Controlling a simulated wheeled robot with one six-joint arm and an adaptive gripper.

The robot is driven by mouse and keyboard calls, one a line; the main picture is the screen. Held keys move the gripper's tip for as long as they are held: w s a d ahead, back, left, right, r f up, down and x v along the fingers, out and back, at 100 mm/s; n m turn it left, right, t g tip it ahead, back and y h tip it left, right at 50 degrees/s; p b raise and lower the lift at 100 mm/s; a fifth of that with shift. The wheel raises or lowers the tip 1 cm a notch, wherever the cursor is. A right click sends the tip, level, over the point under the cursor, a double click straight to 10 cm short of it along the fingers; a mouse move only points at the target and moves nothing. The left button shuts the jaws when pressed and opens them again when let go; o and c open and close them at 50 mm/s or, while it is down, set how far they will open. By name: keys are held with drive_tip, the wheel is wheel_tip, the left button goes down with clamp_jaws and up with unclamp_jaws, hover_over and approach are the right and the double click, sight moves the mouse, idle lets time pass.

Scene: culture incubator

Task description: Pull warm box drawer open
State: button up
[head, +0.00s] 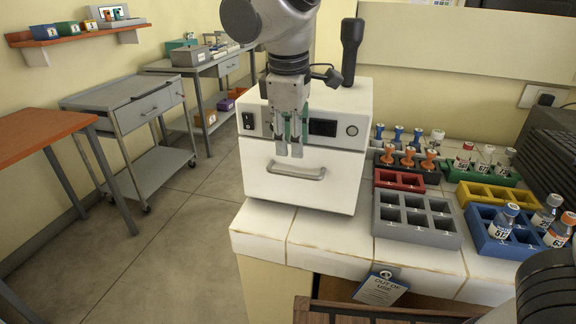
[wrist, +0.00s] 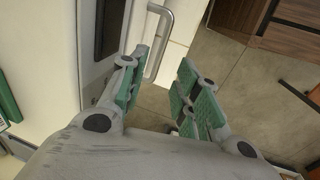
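The warm box (head: 348,98) is a white cabinet on the tiled bench, with a switch, a dark display and a knob on its upper panel. Its drawer (head: 330,190) is the lower front and looks shut. The drawer's grey bar handle (head: 311,176) runs across the front. My gripper (head: 289,152) points down in front of the box, its tips just above the handle's left part. In the wrist view, my gripper (wrist: 165,62) is open and empty, with green pads. The handle (wrist: 154,62) shows just beyond the fingertips; contact cannot be told.
Right of the box stand a grey rack (head: 415,236), a red rack (head: 400,187), a blue rack (head: 490,240) and several bottles. An out-of-use tag (head: 381,290) hangs at the bench front. Floor (head: 190,240) left of the bench is clear.

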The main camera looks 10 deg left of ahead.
sight(294, 173)
drive_tip(key=f, duration=0.2)
drive_tip(key=w+f, duration=0.1)
drive_tip(key=f, duration=0.4)
drive_tip(key=shift+w+d+f, duration=0.1)
drive_tip(key=shift+w+f, duration=0.1)
drive_tip(key=shift+f, duration=0.1)
drive_tip(key=shift+c, duration=0.2)
clamp_jaws()
